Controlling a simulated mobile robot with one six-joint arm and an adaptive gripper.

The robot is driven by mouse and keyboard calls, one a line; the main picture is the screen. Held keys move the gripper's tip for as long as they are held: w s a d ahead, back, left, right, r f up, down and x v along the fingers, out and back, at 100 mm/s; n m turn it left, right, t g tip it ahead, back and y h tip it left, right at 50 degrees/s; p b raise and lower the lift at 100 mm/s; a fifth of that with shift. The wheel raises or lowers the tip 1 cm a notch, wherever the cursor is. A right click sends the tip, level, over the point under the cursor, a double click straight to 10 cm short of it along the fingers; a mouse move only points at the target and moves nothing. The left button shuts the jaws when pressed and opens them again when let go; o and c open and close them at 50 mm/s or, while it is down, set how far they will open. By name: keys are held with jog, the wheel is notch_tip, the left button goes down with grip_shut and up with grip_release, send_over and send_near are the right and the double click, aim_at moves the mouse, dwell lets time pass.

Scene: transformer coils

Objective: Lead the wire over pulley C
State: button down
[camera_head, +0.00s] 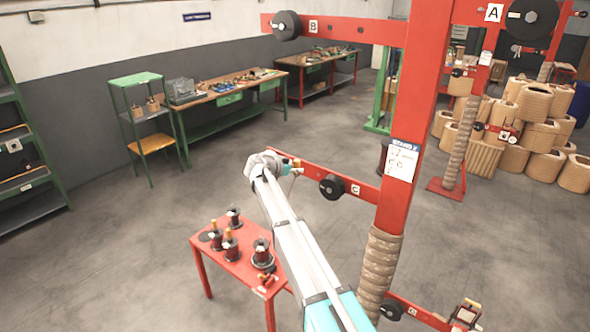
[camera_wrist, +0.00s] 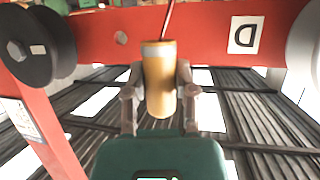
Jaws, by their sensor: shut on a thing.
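Pulley C (camera_head: 332,187) is a black wheel on a red crossbar, left of the label C (camera_head: 355,189). My gripper (camera_head: 292,165) is left of pulley C, by the crossbar's left end. In the wrist view my gripper (camera_wrist: 160,92) is shut on a yellow-brown cylindrical handle (camera_wrist: 160,75) with a pale band. A thin reddish wire (camera_wrist: 168,20) leaves the handle's top. In the head view I cannot make out the wire or whether it touches pulley C.
The red post (camera_head: 405,130) stands right of my arm. A red table (camera_head: 236,268) with several spools is below left. The wrist view shows a red bar (camera_wrist: 200,35) behind the handle, a black wheel (camera_wrist: 38,45) and a label resembling D (camera_wrist: 246,35).

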aim_at(296, 161)
jog(key=shift+r+p, duration=2.75)
jog(key=shift+r, duration=0.35)
jog(key=shift+s+d, duration=0.1)
jog(key=s+d, duration=0.7)
jog(key=d, duration=0.3)
jog(key=s+d, duration=0.7)
jog(key=d, duration=0.2)
jog(key=shift+s+d, duration=0.15)
jog(key=shift+d, duration=0.2)
notch_tip(296, 161, down, 11)
jog(key=b, duration=1)
jog(key=shift+s+d+r+b, duration=0.15)
jog(key=shift+d+b, duration=0.05)
jog(key=shift+b, duration=0.2)
